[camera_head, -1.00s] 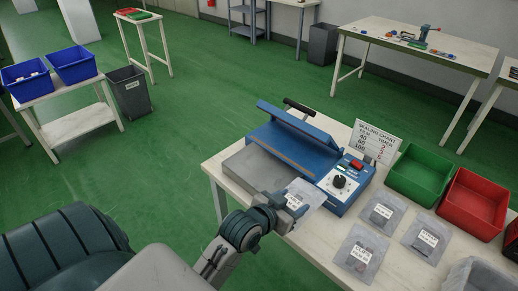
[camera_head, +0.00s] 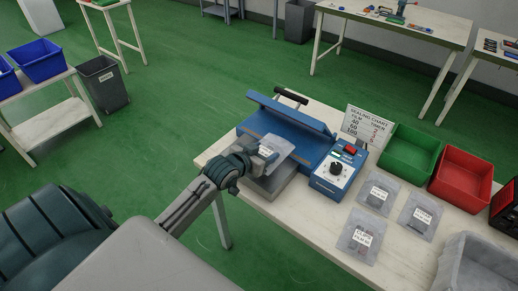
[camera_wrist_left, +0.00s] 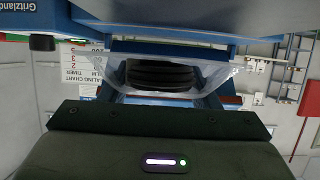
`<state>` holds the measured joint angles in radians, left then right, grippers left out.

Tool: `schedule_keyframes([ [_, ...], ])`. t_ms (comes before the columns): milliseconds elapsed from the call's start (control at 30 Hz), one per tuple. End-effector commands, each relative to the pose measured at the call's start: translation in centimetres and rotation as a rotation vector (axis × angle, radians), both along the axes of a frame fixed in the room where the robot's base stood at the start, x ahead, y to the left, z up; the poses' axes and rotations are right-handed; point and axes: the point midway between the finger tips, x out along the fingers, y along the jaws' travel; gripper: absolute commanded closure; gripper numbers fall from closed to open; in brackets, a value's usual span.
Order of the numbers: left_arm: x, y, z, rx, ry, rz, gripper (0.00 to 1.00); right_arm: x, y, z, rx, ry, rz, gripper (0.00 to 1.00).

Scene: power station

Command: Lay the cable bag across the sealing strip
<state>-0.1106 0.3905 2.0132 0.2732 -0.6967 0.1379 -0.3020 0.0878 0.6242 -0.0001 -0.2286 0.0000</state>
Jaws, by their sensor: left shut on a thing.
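My left gripper (camera_head: 256,160) is shut on the clear cable bag (camera_head: 277,146), which has a white label. The bag is held over the front of the blue heat sealer (camera_head: 312,146), above its grey front shelf (camera_head: 285,181). The sealer's lid (camera_head: 292,112) is raised. A bit of the brownish sealing strip (camera_head: 250,134) shows left of the bag; the bag hides part of it. In the left wrist view the bag (camera_wrist_left: 205,72) hangs ahead of the gripper with a black coiled cable (camera_wrist_left: 160,75) inside. Whether the bag touches the strip I cannot tell. My right gripper is not in view.
The control box (camera_head: 335,170) with its dial and the sealing chart (camera_head: 368,127) stand right of the lid. Several labelled bags, including one (camera_head: 361,232), lie on the table. A green bin (camera_head: 408,150), a red bin (camera_head: 461,175) and a grey bin (camera_head: 447,268) stand right.

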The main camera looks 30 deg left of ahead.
Motion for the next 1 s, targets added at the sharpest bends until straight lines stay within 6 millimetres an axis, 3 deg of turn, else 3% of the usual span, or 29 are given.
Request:
schedule_keyframes([
  [100, 1.4, 2.0, 0.0, 0.002, 0.002, 0.001, 0.67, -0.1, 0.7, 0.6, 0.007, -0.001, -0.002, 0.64],
  [233, 2.1, 3.1, -0.3, 0.001, 0.001, 0.001, 0.67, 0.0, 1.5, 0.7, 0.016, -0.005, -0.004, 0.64],
  [567, 2.2, 3.2, -3.7, -0.002, 0.001, 0.002, 0.67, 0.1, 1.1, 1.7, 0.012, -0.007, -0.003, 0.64],
  [933, 2.2, 3.2, -4.2, 0.000, 0.000, 0.000, 0.67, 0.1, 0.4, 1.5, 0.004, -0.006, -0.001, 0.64],
  [967, 2.2, 3.2, -4.3, 0.000, 0.000, 0.001, 0.42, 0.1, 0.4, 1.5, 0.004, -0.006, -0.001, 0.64],
  [1000, 2.2, 3.2, -4.2, 0.000, 0.000, 0.000, 0.34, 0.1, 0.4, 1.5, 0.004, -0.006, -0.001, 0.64],
])
